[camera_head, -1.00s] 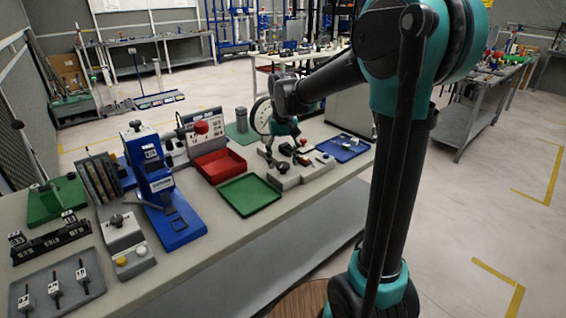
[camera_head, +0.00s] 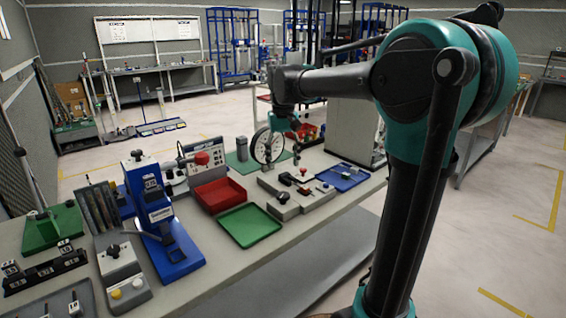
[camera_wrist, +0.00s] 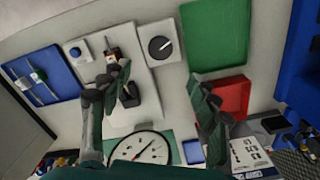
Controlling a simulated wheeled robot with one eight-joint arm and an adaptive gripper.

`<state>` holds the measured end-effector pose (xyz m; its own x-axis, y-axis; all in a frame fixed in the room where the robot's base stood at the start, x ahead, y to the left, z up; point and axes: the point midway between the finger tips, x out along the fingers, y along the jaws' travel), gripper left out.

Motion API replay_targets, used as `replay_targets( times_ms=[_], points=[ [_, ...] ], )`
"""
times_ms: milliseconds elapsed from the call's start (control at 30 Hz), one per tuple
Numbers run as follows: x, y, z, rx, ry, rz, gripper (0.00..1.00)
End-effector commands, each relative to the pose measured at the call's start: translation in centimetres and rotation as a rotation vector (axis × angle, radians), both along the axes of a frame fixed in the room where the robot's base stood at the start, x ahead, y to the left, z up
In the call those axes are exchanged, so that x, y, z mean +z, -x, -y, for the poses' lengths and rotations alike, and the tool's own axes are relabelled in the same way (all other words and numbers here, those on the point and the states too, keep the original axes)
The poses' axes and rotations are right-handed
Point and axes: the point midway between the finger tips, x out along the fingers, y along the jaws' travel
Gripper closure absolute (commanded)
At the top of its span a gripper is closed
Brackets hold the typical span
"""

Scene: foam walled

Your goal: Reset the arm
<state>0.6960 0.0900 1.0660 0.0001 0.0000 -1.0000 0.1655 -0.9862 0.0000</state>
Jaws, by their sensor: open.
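My gripper (camera_head: 285,154) hangs above the workbench (camera_head: 225,272) at the end of my teal and black arm. In the wrist view my gripper (camera_wrist: 160,82) has its two fingers spread wide, with nothing between them. Below it is a pale grey fixture (camera_head: 287,207) with a dark handle and a round knob. The fixture also shows in the wrist view (camera_wrist: 145,95), partly covered by the left finger. The fingers look apart from the fixture.
A round dial gauge (camera_head: 267,145) stands close behind my gripper. A green tray (camera_head: 249,225), a red bin (camera_head: 218,194) and a blue tray (camera_head: 343,177) lie around the fixture. A blue press (camera_head: 160,220) stands farther left. Open floor lies to the right.

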Motion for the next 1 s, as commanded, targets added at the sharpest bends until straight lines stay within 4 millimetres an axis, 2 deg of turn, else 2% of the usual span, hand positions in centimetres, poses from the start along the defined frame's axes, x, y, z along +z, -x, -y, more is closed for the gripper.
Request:
replay_targets(
  times_ms=[133,267,367,500,600,700,833,1000],
  points=[
    [-0.6,0.3,0.5,-0.005,-0.002,0.009,0.39],
    [-3.8,2.2,2.7,-0.028,-0.013,0.053,0.39],
    [-8.1,5.1,5.5,-0.060,-0.025,0.114,0.39],
    [-14.5,10.5,9.1,-0.104,-0.036,0.212,0.39],
    [-18.2,14.2,10.9,-0.129,-0.038,0.273,0.39],
    [-21.0,17.4,12.1,-0.149,-0.038,0.320,0.39],
    [-23.1,19.9,12.9,-0.163,-0.035,0.358,0.39],
    [-23.7,20.7,13.1,-0.167,-0.034,0.371,0.39]
  ],
)
